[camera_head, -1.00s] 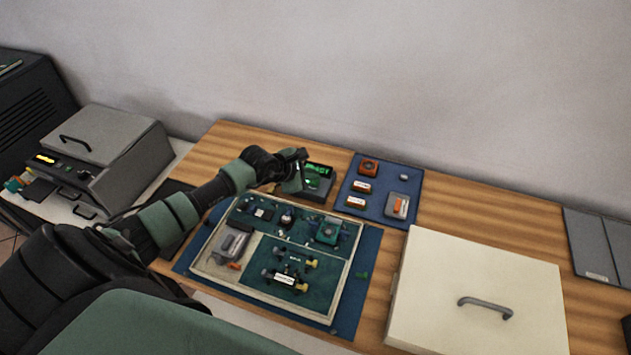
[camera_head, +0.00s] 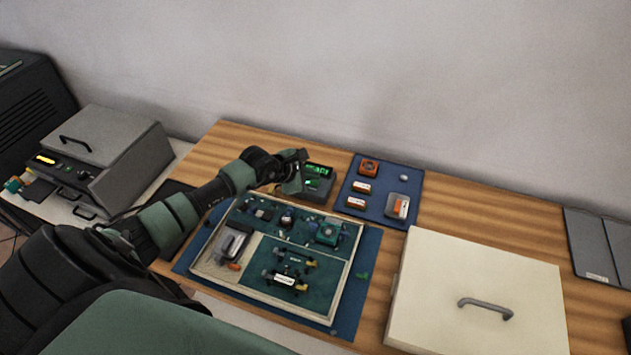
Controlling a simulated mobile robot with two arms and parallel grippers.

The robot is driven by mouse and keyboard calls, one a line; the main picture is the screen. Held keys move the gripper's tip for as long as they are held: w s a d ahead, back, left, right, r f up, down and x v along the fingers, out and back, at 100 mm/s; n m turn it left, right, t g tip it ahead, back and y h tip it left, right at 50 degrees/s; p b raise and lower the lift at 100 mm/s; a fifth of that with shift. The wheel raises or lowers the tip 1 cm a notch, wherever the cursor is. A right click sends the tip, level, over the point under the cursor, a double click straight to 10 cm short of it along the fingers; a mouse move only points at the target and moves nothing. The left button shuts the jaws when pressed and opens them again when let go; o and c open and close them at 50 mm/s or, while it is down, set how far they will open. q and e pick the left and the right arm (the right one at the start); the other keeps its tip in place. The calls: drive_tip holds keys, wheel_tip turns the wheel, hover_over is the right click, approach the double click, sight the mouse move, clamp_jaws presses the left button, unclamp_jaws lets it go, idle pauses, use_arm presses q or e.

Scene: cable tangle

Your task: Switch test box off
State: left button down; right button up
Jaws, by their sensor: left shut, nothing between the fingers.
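The test box (camera_head: 322,196) is a small dark box with green lit text on its display. It stands on the wooden bench, behind the framed green board (camera_head: 348,268). My left gripper (camera_head: 301,158) is shut and empty at the left side of the test box, and it hides part of the box. Whether the fingers touch the box I cannot tell. The box's switch cannot be made out clearly. My right gripper is not in view.
A blue mat (camera_head: 413,183) with several small parts lies right of the test box. A cream lidded case (camera_head: 430,300) with a grey handle stands at front right. A grey machine (camera_head: 110,150) is at the left.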

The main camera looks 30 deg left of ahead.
sight(312, 184)
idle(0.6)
use_arm(q)
drive_tip(key=shift+f+b, duration=0.45)
drive_tip(key=shift+b, duration=0.05)
drive_tip(key=shift+r, duration=0.45)
drive_tip(key=shift+p, duration=0.3)
drive_tip(key=shift+r+p, duration=2)
drive_tip(key=shift+r, duration=1.05)
